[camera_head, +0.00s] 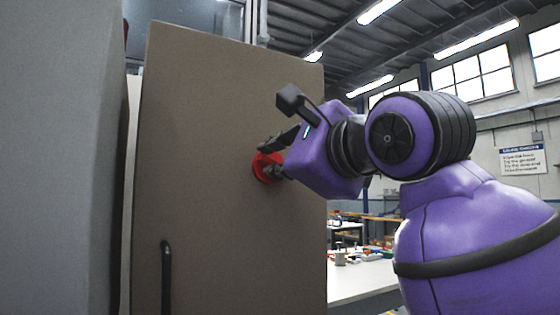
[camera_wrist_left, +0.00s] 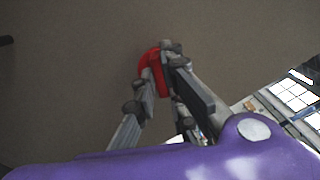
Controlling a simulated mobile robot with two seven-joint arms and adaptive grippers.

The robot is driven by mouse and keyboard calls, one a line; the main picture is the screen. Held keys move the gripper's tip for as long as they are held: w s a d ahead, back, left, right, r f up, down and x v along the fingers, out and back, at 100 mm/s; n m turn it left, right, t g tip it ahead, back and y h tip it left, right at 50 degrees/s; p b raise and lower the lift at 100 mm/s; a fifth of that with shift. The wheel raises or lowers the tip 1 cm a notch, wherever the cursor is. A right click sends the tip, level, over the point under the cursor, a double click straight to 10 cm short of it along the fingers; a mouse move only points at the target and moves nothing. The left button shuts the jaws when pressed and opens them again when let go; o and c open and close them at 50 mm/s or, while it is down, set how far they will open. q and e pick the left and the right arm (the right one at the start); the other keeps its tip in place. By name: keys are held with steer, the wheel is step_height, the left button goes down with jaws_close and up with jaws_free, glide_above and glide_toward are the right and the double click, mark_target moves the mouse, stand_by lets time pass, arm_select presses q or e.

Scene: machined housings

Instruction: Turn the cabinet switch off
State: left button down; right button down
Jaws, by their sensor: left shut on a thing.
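The cabinet (camera_head: 215,110) is a tall brown-grey panel in the middle of the head view. A red switch (camera_head: 261,167) sits on its face toward the right edge, partly hidden by the fingers. My left gripper (camera_head: 270,160) is at the panel, shut on the red switch. In the left wrist view, the fingers (camera_wrist_left: 161,72) of this gripper hold the red switch (camera_wrist_left: 152,60) between their tips, against the cabinet face. The exact angle of the switch is hard to tell behind the fingers. My right gripper is not in view.
A dark vertical handle (camera_head: 166,275) sits low on the cabinet face. A large grey panel (camera_head: 60,150) stands close at the left. A white table (camera_head: 352,282) with small items is behind at the right.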

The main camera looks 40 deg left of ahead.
arm_select(q)
steer(key=n, duration=0.5)
steer(key=shift+n, duration=0.3)
stand_by(0.4)
steer(key=c, duration=1.8)
jaws_free()
steer(key=v, duration=1.2)
steer(key=shift+f, duration=0.1)
